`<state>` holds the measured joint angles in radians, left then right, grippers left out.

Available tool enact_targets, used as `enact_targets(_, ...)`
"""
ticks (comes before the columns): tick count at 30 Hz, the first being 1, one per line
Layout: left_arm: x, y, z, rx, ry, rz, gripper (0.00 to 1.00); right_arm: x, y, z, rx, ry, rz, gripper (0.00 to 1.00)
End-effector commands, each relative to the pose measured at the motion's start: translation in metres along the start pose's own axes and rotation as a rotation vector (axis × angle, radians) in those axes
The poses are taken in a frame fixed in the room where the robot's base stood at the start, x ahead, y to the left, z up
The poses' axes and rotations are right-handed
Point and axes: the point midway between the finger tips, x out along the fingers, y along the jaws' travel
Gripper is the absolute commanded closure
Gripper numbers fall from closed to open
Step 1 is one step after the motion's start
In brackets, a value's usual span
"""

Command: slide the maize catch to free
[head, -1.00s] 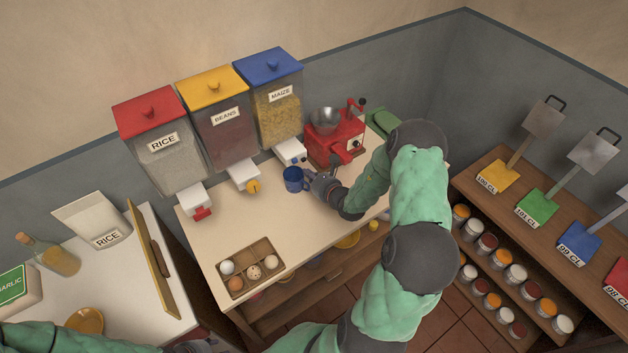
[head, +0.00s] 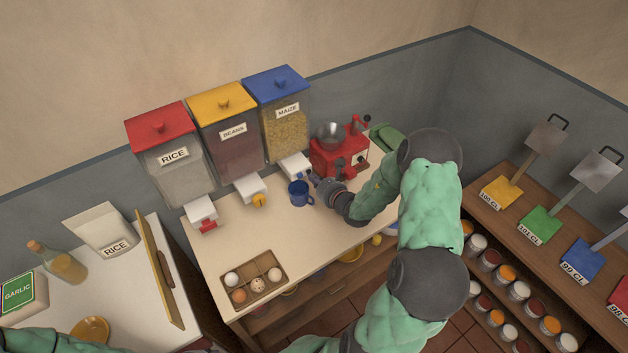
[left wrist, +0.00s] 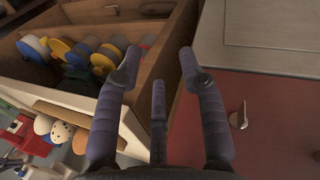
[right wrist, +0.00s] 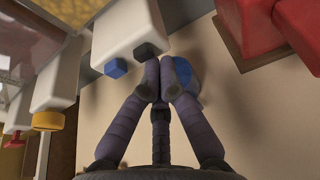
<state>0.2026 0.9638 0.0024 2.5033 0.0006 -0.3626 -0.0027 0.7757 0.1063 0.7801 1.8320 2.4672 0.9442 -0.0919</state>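The maize dispenser (head: 284,128) has a blue lid, a clear body of yellow grain and a white spout (head: 294,165). In the right wrist view its blue catch (right wrist: 115,68) pokes out of the white spout (right wrist: 125,30). My right gripper (head: 313,180) is at the spout's right side. In the right wrist view my right gripper (right wrist: 162,65) has its fingertips together, close to a dark block at the spout's edge; contact is unclear. My left gripper (left wrist: 187,65) is open and empty, above shelving away from the dispensers.
A blue mug (head: 299,196) stands on the counter just below the maize spout, beside my right gripper. A red grinder (head: 335,152) stands to the right. Beans (head: 228,138) and rice (head: 172,170) dispensers stand left. An egg tray (head: 256,280) lies at the front. Mid-counter is clear.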

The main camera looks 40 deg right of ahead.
Motion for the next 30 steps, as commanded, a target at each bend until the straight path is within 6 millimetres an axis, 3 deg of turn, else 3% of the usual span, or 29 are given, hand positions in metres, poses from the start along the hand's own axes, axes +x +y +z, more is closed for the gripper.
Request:
enact_targets(11,-0.002,0.001,0.000,0.000,0.000,0.000,0.60,-0.001,0.000,0.004,0.000,0.000,0.000,1.00)
enact_targets(16,-0.002,0.001,0.000,0.000,0.000,0.000,0.60,-0.011,-0.001,0.004,0.000,-0.001,-0.002,1.00)
enact_targets(30,-0.002,0.001,0.000,0.000,0.000,0.000,0.60,-0.096,-0.001,0.004,0.001,0.000,-0.004,1.00)
